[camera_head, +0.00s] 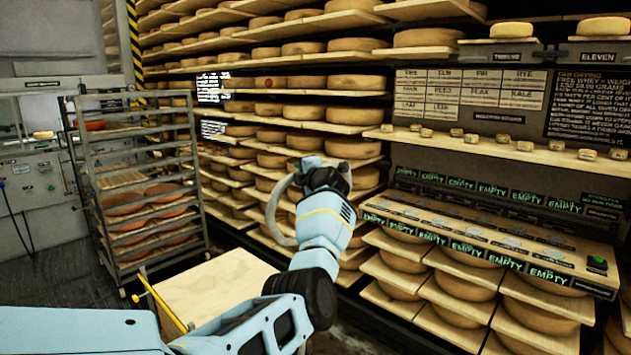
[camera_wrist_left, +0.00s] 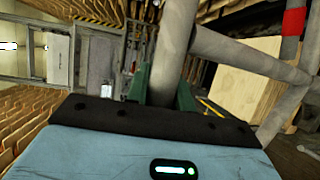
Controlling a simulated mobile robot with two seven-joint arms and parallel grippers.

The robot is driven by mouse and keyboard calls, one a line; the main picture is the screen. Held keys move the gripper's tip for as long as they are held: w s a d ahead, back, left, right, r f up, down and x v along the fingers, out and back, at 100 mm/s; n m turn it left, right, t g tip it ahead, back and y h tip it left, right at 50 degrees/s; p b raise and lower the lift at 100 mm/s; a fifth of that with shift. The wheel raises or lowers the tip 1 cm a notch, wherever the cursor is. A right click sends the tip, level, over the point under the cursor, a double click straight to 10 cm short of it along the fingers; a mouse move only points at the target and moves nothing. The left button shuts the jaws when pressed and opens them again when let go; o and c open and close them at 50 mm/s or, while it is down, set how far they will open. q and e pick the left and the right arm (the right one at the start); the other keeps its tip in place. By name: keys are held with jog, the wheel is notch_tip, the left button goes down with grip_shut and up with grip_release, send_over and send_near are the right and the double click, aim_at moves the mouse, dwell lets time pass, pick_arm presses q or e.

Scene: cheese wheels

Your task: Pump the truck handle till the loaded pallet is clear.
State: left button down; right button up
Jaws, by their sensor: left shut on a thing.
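The truck handle shows in the left wrist view as a grey tube (camera_wrist_left: 174,45) with a side bar branching to the right; a red band marks a tube at the far right. My left gripper (camera_wrist_left: 162,90) is shut on this tube, one green finger on each side. In the head view, a grey curved loop (camera_head: 274,212), probably the handle, shows beside my left wrist; my fingertips are hidden there. A pale wooden box-like load (camera_head: 222,282) stands below, left of my forearm. Whether its underside is off the floor is hidden.
Cheese shelves (camera_head: 300,110) fill the back wall. A wheeled metal rack (camera_head: 140,190) with trays stands at left. A counter with "EMPTY" labels (camera_head: 490,240) is at right. A yellow bar (camera_head: 162,300) runs along the box. Dark floor (camera_head: 60,265) is open at left.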

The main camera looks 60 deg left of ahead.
pick_arm(q)
jog(key=shift+s+a+f, duration=0.15)
jog(key=shift+a, duration=0.5)
jog(key=shift+s+a+f, duration=0.2)
jog(key=shift+a, duration=0.45)
jog(key=shift+s+a+f, duration=0.15)
jog(key=shift+a, duration=0.5)
jog(key=c, duration=1.6)
grip_release()
jog(key=o, duration=0.4)
jog(key=shift+a, duration=0.2)
jog(key=shift+r, duration=0.1)
jog(key=shift+d+r, duration=0.1)
jog(key=shift+r, duration=0.05)
